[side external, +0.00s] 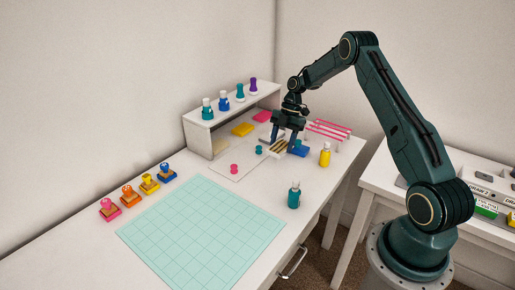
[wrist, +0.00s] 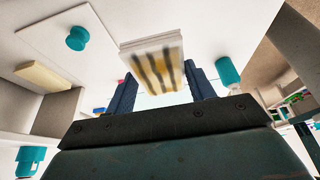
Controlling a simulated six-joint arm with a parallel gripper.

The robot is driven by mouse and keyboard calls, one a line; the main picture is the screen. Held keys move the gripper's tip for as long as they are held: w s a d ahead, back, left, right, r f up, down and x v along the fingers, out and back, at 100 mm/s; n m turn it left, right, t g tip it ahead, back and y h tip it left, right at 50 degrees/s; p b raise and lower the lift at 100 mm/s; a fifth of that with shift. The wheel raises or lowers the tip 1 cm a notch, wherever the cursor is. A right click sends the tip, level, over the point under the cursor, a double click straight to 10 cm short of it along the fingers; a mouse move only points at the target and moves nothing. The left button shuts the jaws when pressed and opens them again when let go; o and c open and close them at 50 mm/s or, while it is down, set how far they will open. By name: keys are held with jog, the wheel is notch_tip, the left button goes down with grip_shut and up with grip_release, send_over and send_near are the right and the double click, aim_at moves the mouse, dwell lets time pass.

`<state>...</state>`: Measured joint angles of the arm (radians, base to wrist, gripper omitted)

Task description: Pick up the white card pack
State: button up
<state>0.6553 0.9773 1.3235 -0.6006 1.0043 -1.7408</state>
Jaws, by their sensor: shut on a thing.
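The white card pack (wrist: 153,62) shows in the wrist view as a white block whose near face has dark and yellow stripes. It is between the two fingers of my gripper (wrist: 161,90), which is shut on it. In the side view my gripper (side external: 284,140) points down near the far right of the desk, with the striped pack (side external: 278,147) at its fingertips. Whether the pack touches the desk is hard to tell.
A blue block (side external: 299,151), a yellow bottle (side external: 325,155) and a pink-railed rack (side external: 328,130) stand close to my gripper. A white shelf (side external: 199,145) with several bottles is behind left.

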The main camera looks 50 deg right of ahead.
aim_at(282, 145)
notch_tip(282, 145, up, 12)
dwell(0.4)
jog(key=shift+f, duration=0.1)
dwell(0.5)
